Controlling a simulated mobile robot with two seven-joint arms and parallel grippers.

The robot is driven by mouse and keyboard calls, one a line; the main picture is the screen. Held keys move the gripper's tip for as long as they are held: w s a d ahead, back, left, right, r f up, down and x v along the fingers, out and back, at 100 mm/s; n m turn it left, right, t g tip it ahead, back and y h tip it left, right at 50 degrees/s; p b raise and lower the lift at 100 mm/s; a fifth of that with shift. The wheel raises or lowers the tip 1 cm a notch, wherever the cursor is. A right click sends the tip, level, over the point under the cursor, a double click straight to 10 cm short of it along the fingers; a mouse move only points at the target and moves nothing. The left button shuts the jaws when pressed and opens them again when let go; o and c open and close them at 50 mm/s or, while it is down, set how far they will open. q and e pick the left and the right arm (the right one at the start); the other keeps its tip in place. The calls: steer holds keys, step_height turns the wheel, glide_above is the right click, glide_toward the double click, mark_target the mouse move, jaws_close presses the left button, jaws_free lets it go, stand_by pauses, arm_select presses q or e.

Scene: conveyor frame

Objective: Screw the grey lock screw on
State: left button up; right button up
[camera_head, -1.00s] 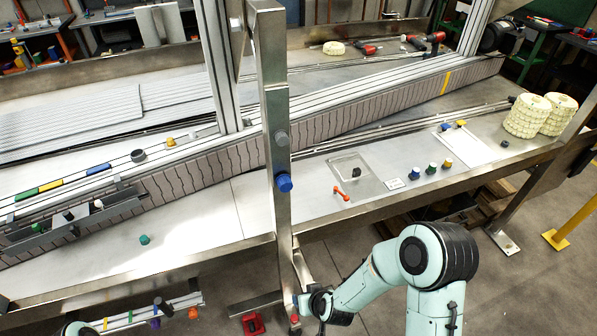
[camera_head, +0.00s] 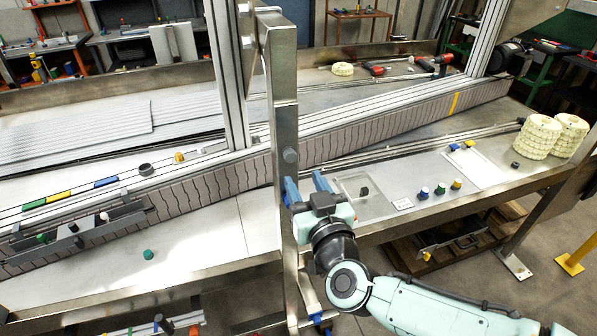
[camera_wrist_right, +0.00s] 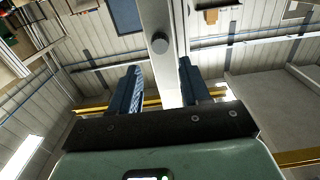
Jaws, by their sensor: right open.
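The grey lock screw (camera_head: 290,155) is a round dark-grey knob on the front face of the upright steel post (camera_head: 285,120). It also shows in the right wrist view (camera_wrist_right: 160,46), above the fingers and on the post. My right gripper (camera_head: 306,184) is open and empty, with its two blue fingers pointing up just below the screw in the head view. In the right wrist view the fingers (camera_wrist_right: 158,80) stand apart, with the post showing between them. No contact with the screw shows. My left gripper is not in view.
The conveyor (camera_head: 370,130) runs behind the post. Blue, green and yellow knobs (camera_head: 440,188) stand on the bench at right, near a small black part (camera_head: 364,192). A green knob (camera_head: 148,254) lies on the left bench. Cream rolls (camera_head: 540,137) stand far right.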

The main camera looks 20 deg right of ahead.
mark_target(291, 158)
steer(key=w, duration=0.7)
steer(key=shift+w+a, duration=0.2)
steer(key=shift+w, duration=0.2)
jaws_close()
steer(key=m, duration=0.3)
steer(key=shift+m, duration=0.4)
steer(key=m, duration=1.5)
steer(key=shift+f, duration=0.1)
steer(key=m, duration=0.7)
steer(key=shift+m, duration=0.4)
steer(key=m, duration=0.2)
steer(key=shift+m, duration=0.4)
steer(key=m, duration=0.4)
steer(key=shift+m, duration=0.4)
steer(key=shift+o, duration=0.5)
jaws_free()
steer(key=shift+o, duration=0.6)
steer(key=shift+s+d, duration=0.1)
steer(key=shift+s, duration=0.1)
